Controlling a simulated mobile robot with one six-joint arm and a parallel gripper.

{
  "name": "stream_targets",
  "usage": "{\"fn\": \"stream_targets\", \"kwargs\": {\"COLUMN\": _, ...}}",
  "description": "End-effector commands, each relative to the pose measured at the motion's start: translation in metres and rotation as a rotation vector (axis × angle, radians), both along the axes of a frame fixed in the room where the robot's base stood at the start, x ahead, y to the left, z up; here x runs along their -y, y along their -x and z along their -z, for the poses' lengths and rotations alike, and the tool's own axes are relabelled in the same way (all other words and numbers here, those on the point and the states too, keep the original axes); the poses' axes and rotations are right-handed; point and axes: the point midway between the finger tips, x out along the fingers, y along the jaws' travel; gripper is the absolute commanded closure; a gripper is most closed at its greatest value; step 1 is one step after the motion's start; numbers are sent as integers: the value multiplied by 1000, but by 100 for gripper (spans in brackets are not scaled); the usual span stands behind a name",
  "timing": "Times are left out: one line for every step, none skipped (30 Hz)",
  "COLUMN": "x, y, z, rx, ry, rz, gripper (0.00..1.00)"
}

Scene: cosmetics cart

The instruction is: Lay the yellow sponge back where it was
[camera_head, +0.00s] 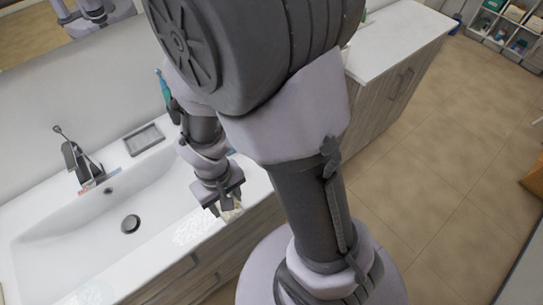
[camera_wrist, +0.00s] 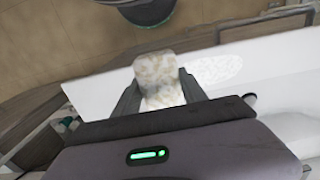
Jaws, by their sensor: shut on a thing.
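A pale cream, mottled block, which looks like the sponge (camera_wrist: 158,72), is between the fingers of my gripper (camera_wrist: 160,88) in the wrist view. Its colour looks more off-white than yellow here. In the head view my gripper (camera_head: 224,205) hangs over the front edge of the white washbasin counter, and only a small part of the sponge (camera_head: 232,212) shows below the fingers. The gripper is shut on it. The gap between sponge and counter cannot be judged clearly.
The washbasin (camera_head: 60,240) has a tap (camera_head: 78,162) and a dark drain (camera_head: 130,224). A grey rectangular dish (camera_head: 144,140) lies behind it. A speckled, shiny patch (camera_head: 195,230) is on the basin's front rim. Another white-topped cabinet (camera_head: 405,40) stands at the back right. Floor is clear at right.

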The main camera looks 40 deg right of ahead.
Motion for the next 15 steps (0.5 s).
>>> {"fn": "stream_targets", "kwargs": {"x": 6, "y": -2, "z": 1, "rx": 0, "ry": 0, "rz": 5, "gripper": 83}}
{"fn": "stream_targets", "kwargs": {"x": 12, "y": -5, "z": 2, "rx": 0, "ry": 0, "rz": 5, "gripper": 83}}
{"fn": "stream_targets", "kwargs": {"x": 22, "y": -9, "z": 3, "rx": 1, "ry": 0, "rz": 8, "gripper": 83}}
{"fn": "stream_targets", "kwargs": {"x": 31, "y": -13, "z": 4, "rx": 1, "ry": 0, "rz": 9, "gripper": 83}}
{"fn": "stream_targets", "kwargs": {"x": 41, "y": -17, "z": 6, "rx": 1, "ry": 0, "rz": 9, "gripper": 83}}
{"fn": "stream_targets", "kwargs": {"x": 54, "y": -23, "z": 7, "rx": 1, "ry": 0, "rz": 10, "gripper": 83}}
{"fn": "stream_targets", "kwargs": {"x": 64, "y": -27, "z": 8, "rx": 1, "ry": 0, "rz": 11, "gripper": 83}}
{"fn": "stream_targets", "kwargs": {"x": 74, "y": -32, "z": 10, "rx": 1, "ry": 0, "rz": 10, "gripper": 83}}
{"fn": "stream_targets", "kwargs": {"x": 87, "y": -37, "z": 11, "rx": 1, "ry": 0, "rz": 10, "gripper": 83}}
{"fn": "stream_targets", "kwargs": {"x": 96, "y": -41, "z": 12, "rx": 0, "ry": 0, "rz": 10, "gripper": 83}}
{"fn": "stream_targets", "kwargs": {"x": 104, "y": -45, "z": 13, "rx": 1, "ry": 0, "rz": 8, "gripper": 83}}
{"fn": "stream_targets", "kwargs": {"x": 113, "y": -49, "z": 13, "rx": 1, "ry": 0, "rz": 7, "gripper": 83}}
{"fn": "stream_targets", "kwargs": {"x": 119, "y": -51, "z": 14, "rx": 1, "ry": 0, "rz": 5, "gripper": 83}}
{"fn": "stream_targets", "kwargs": {"x": 124, "y": -53, "z": 14, "rx": 0, "ry": 0, "rz": 4, "gripper": 83}}
{"fn": "stream_targets", "kwargs": {"x": 129, "y": -56, "z": 15, "rx": 1, "ry": 1, "rz": 2, "gripper": 83}}
